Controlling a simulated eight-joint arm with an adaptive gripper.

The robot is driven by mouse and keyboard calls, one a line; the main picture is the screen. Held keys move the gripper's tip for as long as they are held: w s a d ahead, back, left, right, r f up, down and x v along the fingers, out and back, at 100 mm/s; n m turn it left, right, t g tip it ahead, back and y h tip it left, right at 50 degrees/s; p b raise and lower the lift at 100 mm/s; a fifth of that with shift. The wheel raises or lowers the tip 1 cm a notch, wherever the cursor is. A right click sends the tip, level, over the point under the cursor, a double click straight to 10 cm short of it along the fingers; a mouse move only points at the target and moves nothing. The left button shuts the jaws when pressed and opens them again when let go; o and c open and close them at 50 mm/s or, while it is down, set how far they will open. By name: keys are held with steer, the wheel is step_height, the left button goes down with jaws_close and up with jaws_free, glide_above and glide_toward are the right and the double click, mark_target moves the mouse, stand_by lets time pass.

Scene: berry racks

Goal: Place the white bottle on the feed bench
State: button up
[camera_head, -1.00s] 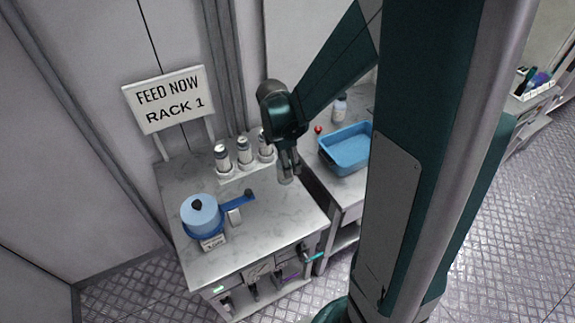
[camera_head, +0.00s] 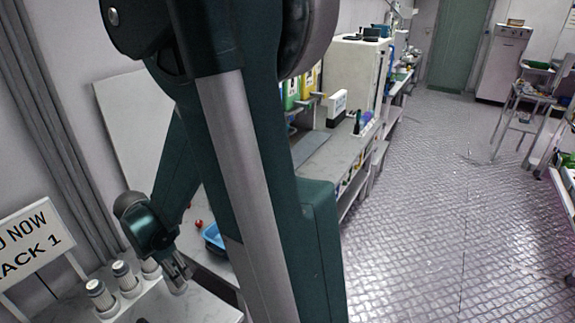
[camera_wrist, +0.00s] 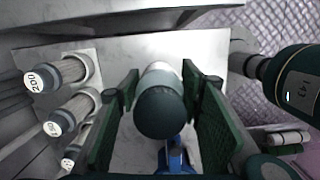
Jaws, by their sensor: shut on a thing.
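My gripper (camera_wrist: 162,105) is shut on a pale bottle with a dark green cap, which I take to be the white bottle (camera_wrist: 160,78). The cap faces the wrist camera. In the head view my gripper (camera_head: 178,279) points down over the feed bench (camera_head: 205,307), a marble-topped bench that also shows in the wrist view (camera_wrist: 130,55). The held bottle is hard to make out there. Whether its bottom touches the bench top cannot be told.
Several pale cylinders with labelled tops, such as this cylinder (camera_wrist: 55,75), stand in a holder left of my gripper. A blue handle (camera_wrist: 175,158) lies close below the bottle in the wrist view. A blue tub (camera_head: 213,237) and a sign (camera_head: 35,245) flank the bench.

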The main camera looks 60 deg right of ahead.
step_height(320, 180, up, 7)
steer(key=shift+r, duration=0.15)
steer(key=shift+d+r, duration=0.2)
steer(key=shift+d, duration=0.1)
steer(key=s+d+p, duration=0.1)
steer(key=s+d, duration=0.1)
steer(key=d, duration=1.2)
steer(key=s+d+p, duration=0.1)
steer(key=s+d, duration=0.1)
steer(key=d, duration=1.3)
steer(key=s+d+n, duration=0.1)
steer(key=s+d, duration=0.7)
steer(key=d, duration=0.3)
steer(key=s+d, duration=0.8)
steer(key=d, duration=0.3)
steer(key=shift+d+f+p, duration=0.2)
steer(key=shift+f+p, duration=0.15)
steer(key=shift+f, duration=2.25)
